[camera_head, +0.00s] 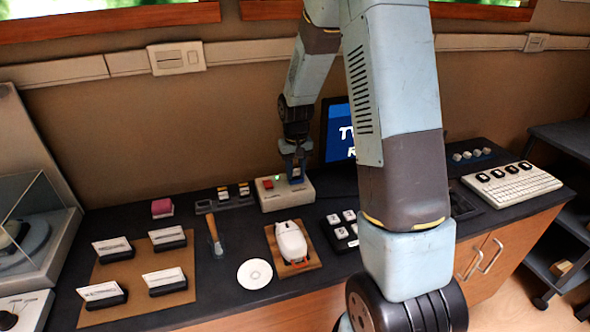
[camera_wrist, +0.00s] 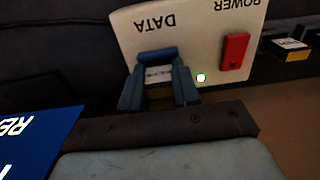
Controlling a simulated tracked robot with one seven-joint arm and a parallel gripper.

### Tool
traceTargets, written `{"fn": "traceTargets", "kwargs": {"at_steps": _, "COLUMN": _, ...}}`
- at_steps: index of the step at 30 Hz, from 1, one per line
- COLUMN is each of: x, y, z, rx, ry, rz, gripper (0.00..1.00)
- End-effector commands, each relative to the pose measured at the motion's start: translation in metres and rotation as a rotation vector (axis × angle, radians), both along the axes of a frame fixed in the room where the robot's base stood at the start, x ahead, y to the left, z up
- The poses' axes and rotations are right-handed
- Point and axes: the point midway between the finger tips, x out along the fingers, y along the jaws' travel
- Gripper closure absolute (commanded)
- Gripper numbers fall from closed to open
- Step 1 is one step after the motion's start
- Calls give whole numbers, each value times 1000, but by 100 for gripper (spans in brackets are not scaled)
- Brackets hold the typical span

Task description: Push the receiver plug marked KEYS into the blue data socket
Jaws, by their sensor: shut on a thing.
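In the wrist view my gripper (camera_wrist: 158,80) is shut on a small plug with a white label (camera_wrist: 158,74). The label is upside down and too blurred to read surely. The plug sits at the DATA side of the cream switch box (camera_wrist: 205,45), with blue of the data socket (camera_wrist: 155,54) around its far side. How deep it sits I cannot tell. A green light (camera_wrist: 201,77) glows on the box near a red block (camera_wrist: 234,51) under the word POWER. In the head view my gripper (camera_head: 295,170) is over the blue part of the box (camera_head: 272,200).
A rack of labelled plugs (camera_head: 226,198) stands left of the box. A screen (camera_head: 337,132) with blue display is behind right.

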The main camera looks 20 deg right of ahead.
Motion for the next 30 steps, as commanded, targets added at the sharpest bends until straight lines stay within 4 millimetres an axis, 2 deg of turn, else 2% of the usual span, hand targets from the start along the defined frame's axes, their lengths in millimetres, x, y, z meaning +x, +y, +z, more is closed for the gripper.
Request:
{"fn": "traceTargets", "kwargs": {"at_steps": 2, "x": 0, "y": 0, "z": 0, "rx": 0, "ry": 0, "rz": 0, "gripper": 98}}
{"fn": "traceTargets", "kwargs": {"at_steps": 3, "x": 0, "y": 0, "z": 0, "rx": 0, "ry": 0, "rz": 0, "gripper": 67}}
{"fn": "traceTargets", "kwargs": {"at_steps": 12, "x": 0, "y": 0, "z": 0, "rx": 0, "ry": 0, "rz": 0, "gripper": 39}}
{"fn": "traceTargets", "kwargs": {"at_steps": 17, "x": 0, "y": 0, "z": 0, "rx": 0, "ry": -1, "rz": -1, "gripper": 39}}
{"fn": "traceTargets", "kwargs": {"at_steps": 25, "x": 0, "y": 0, "z": 0, "rx": 0, "ry": 0, "rz": 0, "gripper": 14}}
{"fn": "traceTargets", "kwargs": {"at_steps": 30, "x": 0, "y": 0, "z": 0, "rx": 0, "ry": 0, "rz": 0, "gripper": 14}}
